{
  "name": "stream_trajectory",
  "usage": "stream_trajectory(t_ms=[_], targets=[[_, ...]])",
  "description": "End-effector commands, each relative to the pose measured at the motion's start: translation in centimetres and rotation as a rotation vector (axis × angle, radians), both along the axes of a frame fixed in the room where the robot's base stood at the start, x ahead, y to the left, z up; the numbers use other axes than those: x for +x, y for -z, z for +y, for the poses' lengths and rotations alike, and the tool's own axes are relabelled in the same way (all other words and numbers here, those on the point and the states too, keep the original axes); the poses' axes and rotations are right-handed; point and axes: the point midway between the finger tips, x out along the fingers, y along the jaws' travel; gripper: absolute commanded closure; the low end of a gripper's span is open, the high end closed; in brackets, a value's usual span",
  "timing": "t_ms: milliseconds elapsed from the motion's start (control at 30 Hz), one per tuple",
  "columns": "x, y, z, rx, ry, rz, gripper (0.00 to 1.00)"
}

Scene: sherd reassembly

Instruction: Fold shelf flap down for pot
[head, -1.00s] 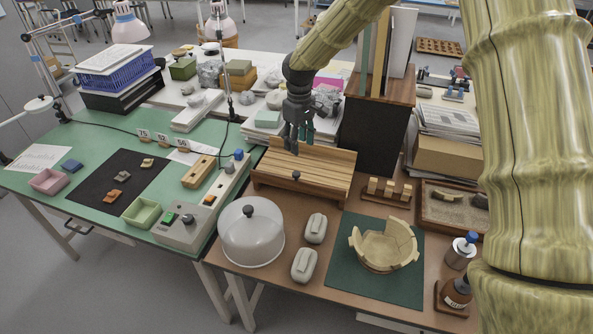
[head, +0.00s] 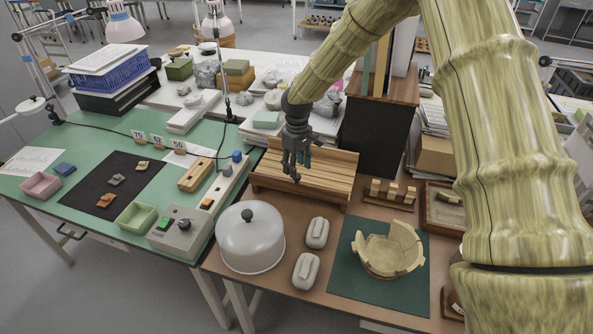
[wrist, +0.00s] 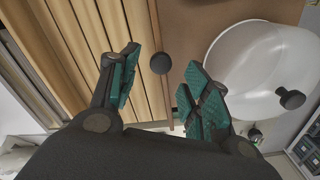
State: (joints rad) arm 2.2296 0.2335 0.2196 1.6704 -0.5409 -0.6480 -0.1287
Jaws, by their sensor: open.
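The wooden shelf (head: 320,175) with long slats stands at the back of the brown table. Its dark round knob (wrist: 161,63) shows in the wrist view, between the fingertips in the picture and clear of both pads. In the head view the fingers hide the knob. My gripper (head: 296,178) is open and empty, low over the shelf's front; it also shows in the wrist view (wrist: 158,78) with green pads apart. I cannot tell the flap's exact angle. The pot (head: 385,252), a tan bowl with a broken, uneven rim, sits on a dark green mat (head: 345,285) at the front right.
A clear dome cover (head: 250,240) with a black knob stands left of two pale blocks (head: 317,232). A rack of wooden pegs (head: 390,194) and a sand tray (head: 437,215) lie right of the shelf. A dark cabinet (head: 375,130) rises behind it.

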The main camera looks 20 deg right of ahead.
Motion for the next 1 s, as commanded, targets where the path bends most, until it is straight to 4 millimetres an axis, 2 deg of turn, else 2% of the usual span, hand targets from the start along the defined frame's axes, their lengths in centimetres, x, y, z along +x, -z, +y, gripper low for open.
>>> stream_trajectory(t_ms=[100, 300, 700, 767, 967, 1000], targets=[[0.0, 1.4, 0.1, 0.0, 0.0, 0.002, 0.53], [0.0, 2.9, 0.2, -0.001, -0.003, 0.001, 0.53], [0.0, 3.5, 0.2, 0.0, -0.003, 0.0, 0.53], [0.0, 3.5, 0.2, 0.0, -0.003, 0.0, 0.62], [0.0, 3.5, 0.2, 0.0, -0.002, 0.0, 0.98], [0.0, 3.5, 0.2, 0.0, -0.002, 0.0, 1.0]])
